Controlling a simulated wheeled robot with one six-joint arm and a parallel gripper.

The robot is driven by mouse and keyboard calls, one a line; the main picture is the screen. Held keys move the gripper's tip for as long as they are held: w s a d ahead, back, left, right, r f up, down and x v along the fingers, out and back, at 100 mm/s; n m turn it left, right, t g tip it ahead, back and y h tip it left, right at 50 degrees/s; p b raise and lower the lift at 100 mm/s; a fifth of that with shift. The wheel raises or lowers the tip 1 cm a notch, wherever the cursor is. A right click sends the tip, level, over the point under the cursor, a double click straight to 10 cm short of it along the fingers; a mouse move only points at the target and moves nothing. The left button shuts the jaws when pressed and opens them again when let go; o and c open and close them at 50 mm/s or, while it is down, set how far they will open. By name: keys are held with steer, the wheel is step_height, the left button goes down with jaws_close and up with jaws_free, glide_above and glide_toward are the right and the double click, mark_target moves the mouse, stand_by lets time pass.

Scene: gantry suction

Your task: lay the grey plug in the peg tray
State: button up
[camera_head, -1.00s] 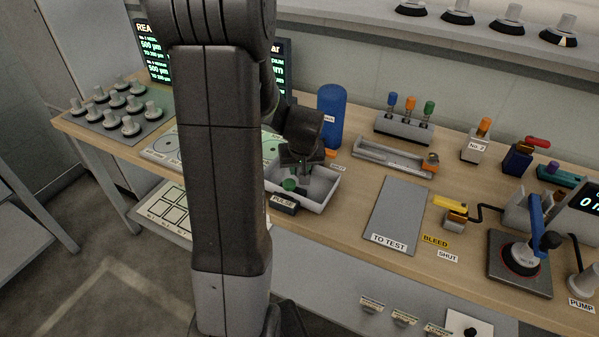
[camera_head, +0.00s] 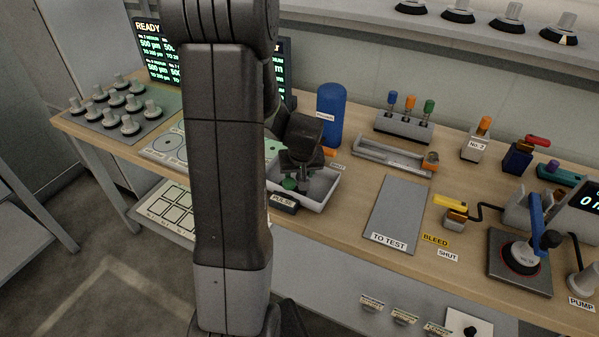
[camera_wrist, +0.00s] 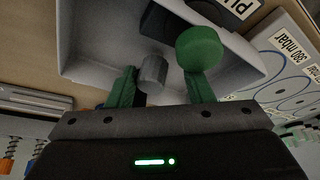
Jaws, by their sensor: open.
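The grey plug (camera_wrist: 152,72) is a small plain cylinder in the white bin (camera_wrist: 95,30), which also shows in the head view (camera_head: 318,196). My gripper (camera_wrist: 160,80) is open, with its green fingers on either side of the plug in the wrist view; I cannot tell whether either touches it. In the head view my gripper (camera_head: 300,172) is low over the bin and the plug is hidden. A long grey tray (camera_head: 385,160) lies behind to the right, probably the peg tray.
A green button (camera_wrist: 200,48) on a dark box labelled PULSE stands close by the right finger in the wrist view. A blue cylinder (camera_head: 331,115) stands behind the bin. A rack with coloured plugs (camera_head: 404,127) is behind the long tray. The TO TEST plate (camera_head: 398,210) is bare.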

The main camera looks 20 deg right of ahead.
steer(key=v, duration=1.2)
steer(key=shift+w+r, duration=0.1)
stand_by(1.2)
